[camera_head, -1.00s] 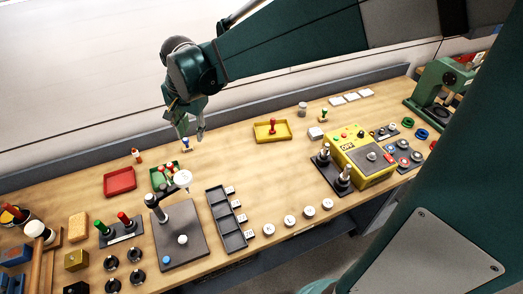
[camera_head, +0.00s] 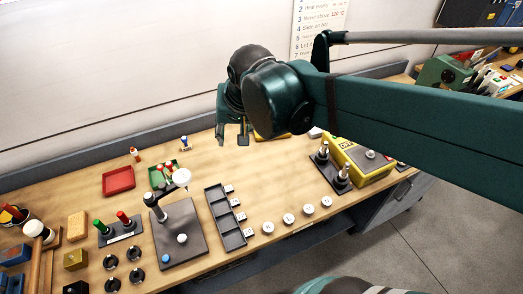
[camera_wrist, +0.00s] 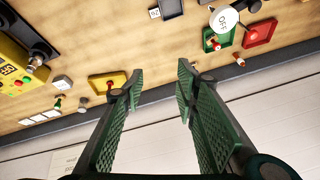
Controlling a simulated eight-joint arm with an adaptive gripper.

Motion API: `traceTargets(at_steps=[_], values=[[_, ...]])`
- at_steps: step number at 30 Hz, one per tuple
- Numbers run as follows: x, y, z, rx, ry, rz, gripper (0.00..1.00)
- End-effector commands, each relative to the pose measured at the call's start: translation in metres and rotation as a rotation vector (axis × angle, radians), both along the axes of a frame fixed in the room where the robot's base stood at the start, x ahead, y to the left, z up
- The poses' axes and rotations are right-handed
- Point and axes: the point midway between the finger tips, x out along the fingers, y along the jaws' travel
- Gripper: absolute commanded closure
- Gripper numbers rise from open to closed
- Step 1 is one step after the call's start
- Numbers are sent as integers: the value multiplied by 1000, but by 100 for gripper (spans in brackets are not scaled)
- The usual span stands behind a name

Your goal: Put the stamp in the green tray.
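My gripper (camera_head: 232,137) hangs above the back of the bench, just left of the yellow tray (camera_head: 266,138), which my arm mostly hides. In the wrist view its two green fingers (camera_wrist: 157,80) are apart with nothing between them. The green tray (camera_head: 157,184) stands left of my gripper and holds small red-topped items; it also shows in the wrist view (camera_wrist: 212,45). A blue-topped stamp-like piece (camera_head: 185,143) stands on the bench behind the green tray. The yellow tray in the wrist view (camera_wrist: 95,85) has a small red piece in it. I cannot tell which piece is the task's stamp.
A red tray (camera_head: 118,180) lies left of the green tray, with an orange-red piece (camera_head: 135,154) behind it. A stand with a white disc (camera_head: 181,177) rises in front of the green tray. A yellow control box (camera_head: 360,158) stands right. The middle of the bench is clear.

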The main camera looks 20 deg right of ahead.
Motion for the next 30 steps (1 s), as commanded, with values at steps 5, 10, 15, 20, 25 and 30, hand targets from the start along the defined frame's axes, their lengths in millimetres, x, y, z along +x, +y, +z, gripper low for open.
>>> traceTargets(at_steps=[5, 10, 15, 20, 25, 30], values=[[-27, -15, 0, -44, -45, 67, 70], [-50, -28, -2, -89, -87, 130, 70], [-71, -39, -6, -139, -129, 190, 70], [-86, -46, -10, -179, -159, 237, 70], [-94, -50, -13, -204, -175, 263, 70], [-96, -51, -13, -211, -179, 271, 70]])
